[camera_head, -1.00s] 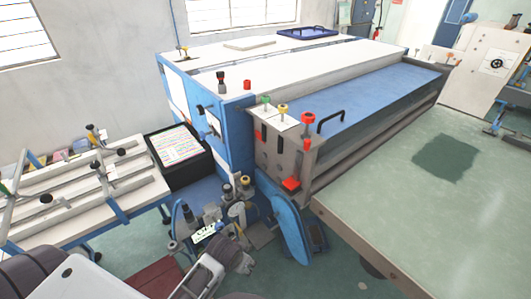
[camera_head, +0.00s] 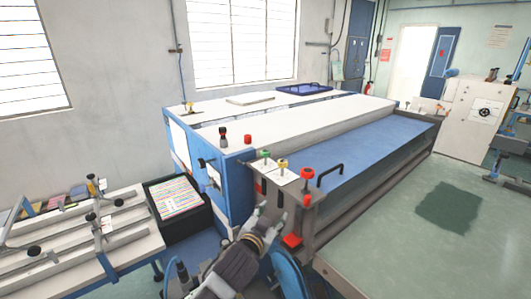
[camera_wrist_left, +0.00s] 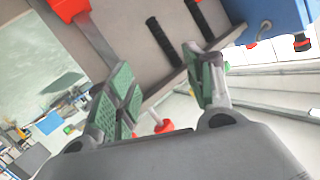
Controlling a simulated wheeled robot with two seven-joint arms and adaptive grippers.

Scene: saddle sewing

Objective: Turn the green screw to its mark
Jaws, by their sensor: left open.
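The green screw (camera_head: 265,155) stands upright on a small white plate at the near-left corner of the machine's top. A yellow screw (camera_head: 282,164) and a larger red knob (camera_head: 306,174) stand to its right. My left gripper (camera_head: 270,208) is in front of the machine's end plate, below the green screw and apart from it. In the left wrist view its green-padded fingers (camera_wrist_left: 163,88) are spread with nothing between them; the dark-slotted end plate (camera_wrist_left: 180,65) lies beyond. My right gripper is in neither view.
A red block (camera_head: 292,240) sticks out low on the end plate. A black handle (camera_head: 330,174) rises from the blue top (camera_head: 375,150). A rack (camera_head: 75,235) and a black bin (camera_head: 178,205) stand at left. A green table (camera_head: 400,250) fills the right.

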